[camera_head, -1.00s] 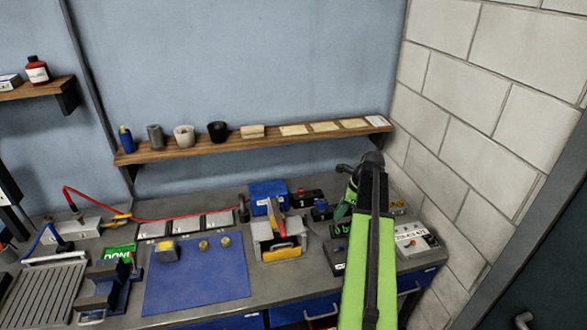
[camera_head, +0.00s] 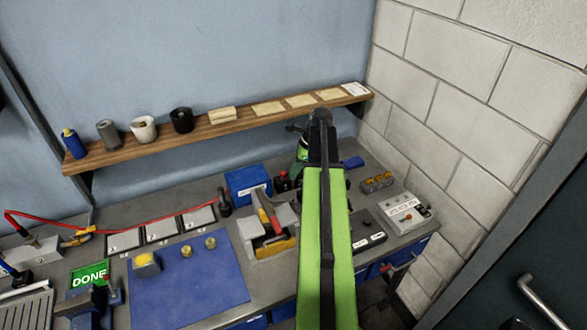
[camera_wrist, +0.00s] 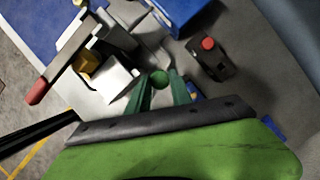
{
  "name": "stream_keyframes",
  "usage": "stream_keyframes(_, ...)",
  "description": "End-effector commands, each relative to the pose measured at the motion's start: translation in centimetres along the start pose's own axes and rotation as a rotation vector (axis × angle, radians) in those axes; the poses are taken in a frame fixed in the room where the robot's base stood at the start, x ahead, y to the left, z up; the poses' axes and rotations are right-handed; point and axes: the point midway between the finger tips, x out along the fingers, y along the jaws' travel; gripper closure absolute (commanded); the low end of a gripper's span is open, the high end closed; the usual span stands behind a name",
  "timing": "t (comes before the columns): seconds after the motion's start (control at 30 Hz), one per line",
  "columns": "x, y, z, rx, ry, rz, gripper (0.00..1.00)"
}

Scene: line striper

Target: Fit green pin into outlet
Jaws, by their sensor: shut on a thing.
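My gripper (camera_wrist: 163,88) shows in the wrist view with its two green fingers closed around a small round green end, which I take to be the green pin (camera_wrist: 160,77). The rest of the pin is hidden by the fingers. In the head view my black and green arm reaches over the right part of the bench and covers the fingertips. The gripper is beside a small dark box with a red button (camera_wrist: 208,58), which also shows in the head view (camera_head: 283,182). I cannot make out the outlet for certain in either view.
A blue box (camera_head: 247,184) and a grey fixture with a yellow part (camera_head: 270,246) stand left of my arm. A black box with white labels (camera_head: 370,230) and a pale control panel (camera_head: 407,213) are on the right. The blue mat (camera_head: 190,285) has small brass pieces.

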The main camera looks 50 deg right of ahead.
Motion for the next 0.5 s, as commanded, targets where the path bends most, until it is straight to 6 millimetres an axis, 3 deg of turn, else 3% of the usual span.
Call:
stream_keyframes(0.27, 1.2, 0.1, 0.1, -0.006, 0.0, 0.002, 1.0)
stream_keyframes(0.5, 3.7, 0.2, -0.7, -0.008, 0.0, 0.003, 1.0)
